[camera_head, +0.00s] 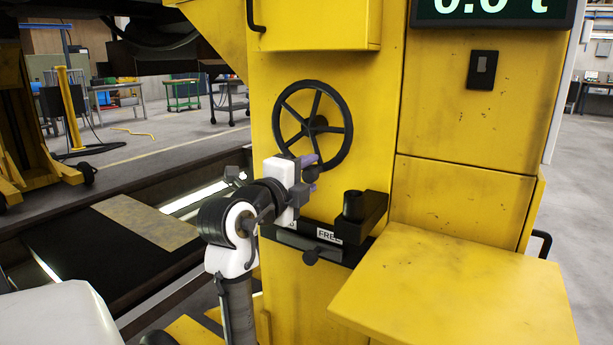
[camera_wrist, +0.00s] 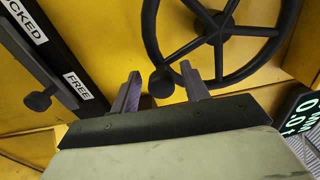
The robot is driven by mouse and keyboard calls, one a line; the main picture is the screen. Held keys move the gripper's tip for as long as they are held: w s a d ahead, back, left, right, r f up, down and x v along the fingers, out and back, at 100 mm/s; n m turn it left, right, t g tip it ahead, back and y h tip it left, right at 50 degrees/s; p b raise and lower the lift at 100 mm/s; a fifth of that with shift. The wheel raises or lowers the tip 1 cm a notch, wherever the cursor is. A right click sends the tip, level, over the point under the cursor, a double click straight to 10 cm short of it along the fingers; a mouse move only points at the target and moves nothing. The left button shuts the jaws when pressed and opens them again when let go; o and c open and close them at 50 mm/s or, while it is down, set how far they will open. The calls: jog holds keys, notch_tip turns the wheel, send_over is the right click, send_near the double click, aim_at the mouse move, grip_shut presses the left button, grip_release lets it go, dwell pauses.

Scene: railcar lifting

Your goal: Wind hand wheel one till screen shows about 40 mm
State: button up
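The black spoked hand wheel (camera_head: 318,124) is on the yellow column, and it fills the top of the wrist view (camera_wrist: 218,38). A dark round knob (camera_wrist: 160,83) shows by the wheel's rim in the wrist view. My gripper (camera_head: 312,166) is at the wheel's lower edge. In the wrist view my gripper (camera_wrist: 160,85) has its two purple fingers apart, with the knob between them in the picture and gaps on both sides. A screen (camera_head: 490,8) with green digits ending in "t" is cut off at the top.
A lever with a black knob (camera_head: 310,256) sits below the wheel by a "FREE" label (camera_head: 328,235); a "LOCKED" label (camera_wrist: 24,20) is partly visible. A black bracket (camera_head: 362,210) juts out right of my gripper. A yellow box top (camera_head: 450,290) stands at front right. A pit lies left.

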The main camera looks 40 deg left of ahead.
jog(key=v, duration=1.3)
jog(key=shift+s+d, duration=0.15)
jog(key=shift+s, duration=0.2)
jog(key=shift+r, duration=0.1)
